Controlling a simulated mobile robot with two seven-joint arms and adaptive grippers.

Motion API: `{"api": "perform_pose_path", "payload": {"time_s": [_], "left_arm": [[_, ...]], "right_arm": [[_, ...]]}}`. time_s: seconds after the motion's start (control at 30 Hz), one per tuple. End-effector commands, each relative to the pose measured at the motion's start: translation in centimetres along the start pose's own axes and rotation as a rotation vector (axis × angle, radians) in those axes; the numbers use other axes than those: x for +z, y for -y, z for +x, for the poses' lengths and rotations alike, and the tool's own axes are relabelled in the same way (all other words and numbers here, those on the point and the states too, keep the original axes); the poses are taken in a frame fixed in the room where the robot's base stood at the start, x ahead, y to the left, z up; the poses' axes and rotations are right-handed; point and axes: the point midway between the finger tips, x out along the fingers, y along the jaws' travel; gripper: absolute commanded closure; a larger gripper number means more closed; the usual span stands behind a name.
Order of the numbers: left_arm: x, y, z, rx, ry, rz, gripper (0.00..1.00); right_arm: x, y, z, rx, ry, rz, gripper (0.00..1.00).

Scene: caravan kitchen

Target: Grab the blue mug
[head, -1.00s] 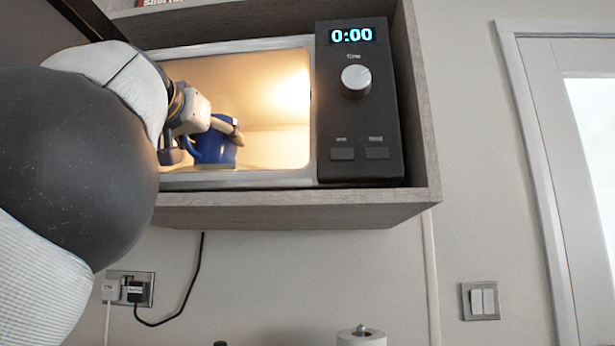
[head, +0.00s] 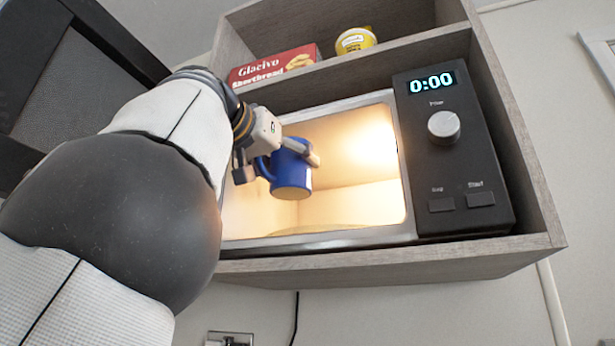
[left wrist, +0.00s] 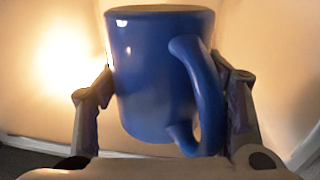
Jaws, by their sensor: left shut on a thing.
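The blue mug (head: 289,172) is inside or at the mouth of the lit microwave (head: 408,226), raised above its floor. My left gripper (head: 281,157) is shut on the mug, with one finger on the right side and the other at the left near the handle. In the left wrist view the mug (left wrist: 155,75) stands between the two fingers (left wrist: 168,92), its handle toward the right finger. The mug looks slightly tilted. My right gripper is not in view.
The microwave sits in a wooden cabinet (head: 400,264). Its open door (head: 70,90) is at the left. A red shortbread box (head: 275,67) and a yellow container (head: 355,40) stand on the shelf above. A wall socket (head: 230,339) is below.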

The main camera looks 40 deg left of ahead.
Motion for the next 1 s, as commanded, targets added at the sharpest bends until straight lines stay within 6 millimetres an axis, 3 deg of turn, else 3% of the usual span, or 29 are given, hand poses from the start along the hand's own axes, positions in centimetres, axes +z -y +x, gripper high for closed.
{"api": "perform_pose_path", "payload": {"time_s": [0.03,0.1,0.5,0.7,1.0], "left_arm": [[-0.6,0.0,-1.6,0.000,-0.012,-0.003,0.88],[-0.7,0.1,-3.1,0.000,-0.015,-0.004,0.88],[-0.3,0.0,-9.2,-0.001,-0.007,0.000,0.88],[-0.2,0.1,-11.5,0.000,-0.007,-0.001,0.88],[-0.2,0.0,-13.2,0.000,-0.006,0.000,0.88]], "right_arm": [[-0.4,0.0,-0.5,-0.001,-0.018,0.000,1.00],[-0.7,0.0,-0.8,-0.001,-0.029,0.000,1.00],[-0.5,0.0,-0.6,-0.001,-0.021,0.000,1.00],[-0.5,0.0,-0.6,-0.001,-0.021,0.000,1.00],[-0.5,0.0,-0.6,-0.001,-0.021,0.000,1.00]]}}
